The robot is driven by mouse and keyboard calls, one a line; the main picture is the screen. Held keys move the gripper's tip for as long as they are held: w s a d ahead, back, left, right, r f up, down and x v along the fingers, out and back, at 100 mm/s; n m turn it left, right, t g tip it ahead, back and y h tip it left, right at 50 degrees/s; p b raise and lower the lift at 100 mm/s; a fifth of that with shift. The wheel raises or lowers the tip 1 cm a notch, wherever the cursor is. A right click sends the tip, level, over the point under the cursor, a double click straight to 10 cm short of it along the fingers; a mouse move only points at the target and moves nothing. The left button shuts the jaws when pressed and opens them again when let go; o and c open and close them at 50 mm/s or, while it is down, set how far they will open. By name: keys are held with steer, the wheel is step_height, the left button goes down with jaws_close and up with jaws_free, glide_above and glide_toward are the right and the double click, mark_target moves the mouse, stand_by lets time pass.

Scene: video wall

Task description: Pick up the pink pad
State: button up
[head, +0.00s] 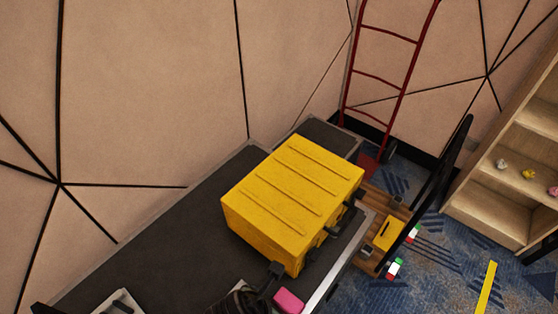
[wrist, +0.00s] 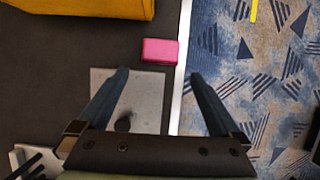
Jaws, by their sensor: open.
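The pink pad (head: 289,300) is a small rounded block lying on the dark tabletop (head: 170,225), close to its pale front edge, at the bottom of the head view. It also shows whole in the wrist view (wrist: 160,51). My gripper (wrist: 158,74) is open and empty; its two dark fingers are spread wide. In the wrist view the pad sits just beyond the fingertips, between their lines, and is not touched. In the head view part of my gripper shows dark beside the pad, on its left.
A large yellow case (head: 293,190) stands on the table behind the pad; its corner shows in the wrist view (wrist: 100,6). A light grey square (wrist: 145,88) lies on the table. Blue patterned carpet (wrist: 245,90) is beyond the edge. A red ladder (head: 385,80) and wooden shelves (head: 500,205) stand farther off.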

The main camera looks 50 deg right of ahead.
mark_target(288, 301)
steer(key=x, duration=1.1)
steer(key=shift+s+d+f+b, duration=0.2)
steer(key=shift+d+f+b, duration=0.1)
steer(key=shift+b, duration=0.1)
steer(key=c, duration=1.2)
steer(key=shift+o, duration=0.2)
steer(key=shift+r, duration=0.15)
step_height(288, 301, up, 18)
steer(key=p, duration=0.2)
